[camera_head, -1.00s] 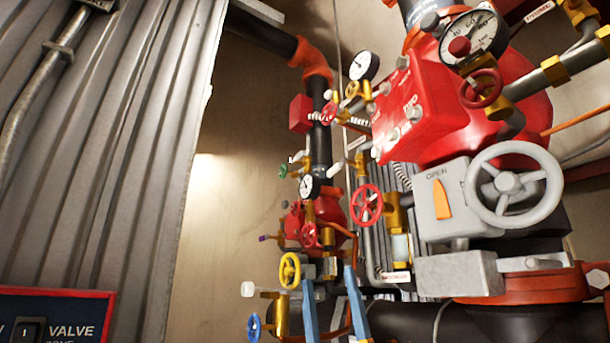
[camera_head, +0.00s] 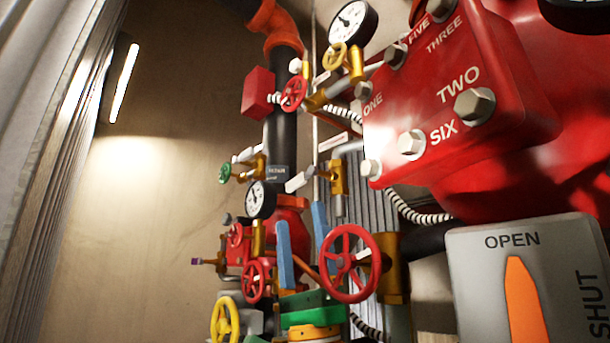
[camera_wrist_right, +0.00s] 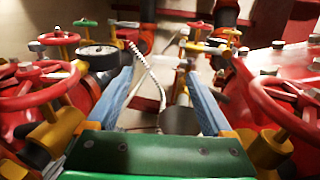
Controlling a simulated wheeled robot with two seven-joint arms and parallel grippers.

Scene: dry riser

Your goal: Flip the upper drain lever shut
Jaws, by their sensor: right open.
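A brass valve (camera_head: 338,178) stands on a pipe in the middle of the head view. A pale lever handle (camera_head: 298,181) sticks out to its left, tilted. A small dark label (camera_head: 277,172), too small to read surely, is beside it. I cannot tell for certain which lever is the upper drain lever. My right gripper (camera_head: 300,213) has blue fingers and a green body. It is open and empty, pointing up, its tips just below the pale handle in the picture. In the right wrist view (camera_wrist_right: 157,73) the fingers stand wide apart with nothing between them. My left gripper is not in view.
A red handwheel (camera_head: 350,263) is close right of my right gripper. A gauge (camera_head: 262,199) and a yellow handwheel (camera_head: 225,320) lie to its left. A red bolted box (camera_head: 450,95) and grey OPEN/SHUT housing (camera_head: 520,285) fill the right. Open wall space is at left.

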